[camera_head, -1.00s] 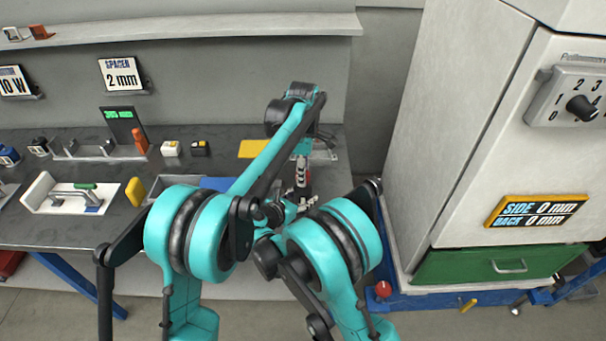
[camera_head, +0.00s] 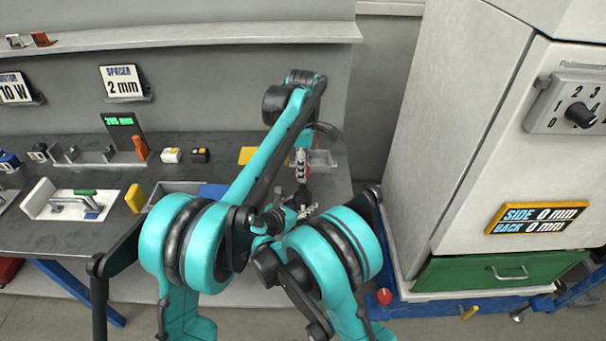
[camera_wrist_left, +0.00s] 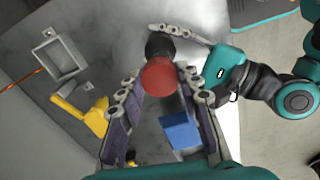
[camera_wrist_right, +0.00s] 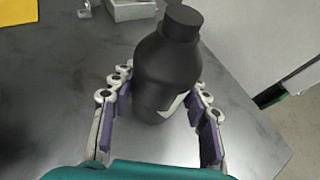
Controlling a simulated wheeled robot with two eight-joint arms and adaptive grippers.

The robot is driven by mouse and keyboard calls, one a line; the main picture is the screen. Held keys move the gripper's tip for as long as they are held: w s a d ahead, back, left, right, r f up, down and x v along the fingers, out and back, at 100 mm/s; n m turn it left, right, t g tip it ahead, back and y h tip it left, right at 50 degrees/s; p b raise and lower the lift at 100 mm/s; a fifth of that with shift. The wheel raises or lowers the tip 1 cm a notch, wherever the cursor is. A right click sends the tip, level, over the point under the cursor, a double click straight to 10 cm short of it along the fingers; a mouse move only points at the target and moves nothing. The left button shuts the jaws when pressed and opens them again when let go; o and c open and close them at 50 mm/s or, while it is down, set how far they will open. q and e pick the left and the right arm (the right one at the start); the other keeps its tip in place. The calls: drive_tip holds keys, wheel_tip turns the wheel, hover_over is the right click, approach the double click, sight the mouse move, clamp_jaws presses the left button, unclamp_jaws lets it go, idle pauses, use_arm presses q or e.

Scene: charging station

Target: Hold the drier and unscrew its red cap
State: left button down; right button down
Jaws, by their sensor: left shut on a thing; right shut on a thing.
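The drier is a dark bottle (camera_wrist_right: 168,75), upright between the fingers of my right gripper (camera_wrist_right: 160,100) near the table's right side. Its black neck shows bare at the top in the right wrist view. The red cap (camera_wrist_left: 158,77) is between the fingertips of my left gripper (camera_wrist_left: 158,80), which is shut on it. In the left wrist view the dark bottle (camera_wrist_left: 159,46) shows beyond the cap, with a right gripper finger beside it. In the head view my left gripper (camera_head: 302,172) is above the bottle (camera_head: 303,196); my right gripper (camera_head: 307,212) is lower. The cap is apart from the neck.
A small grey tray (camera_head: 322,158) and a yellow plate (camera_head: 249,155) lie behind the grippers. A blue block (camera_wrist_left: 181,130) lies on the table below my left gripper. A tall pale cabinet (camera_head: 450,130) stands close on the right.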

drive_tip(key=c, duration=0.7)
unclamp_jaws()
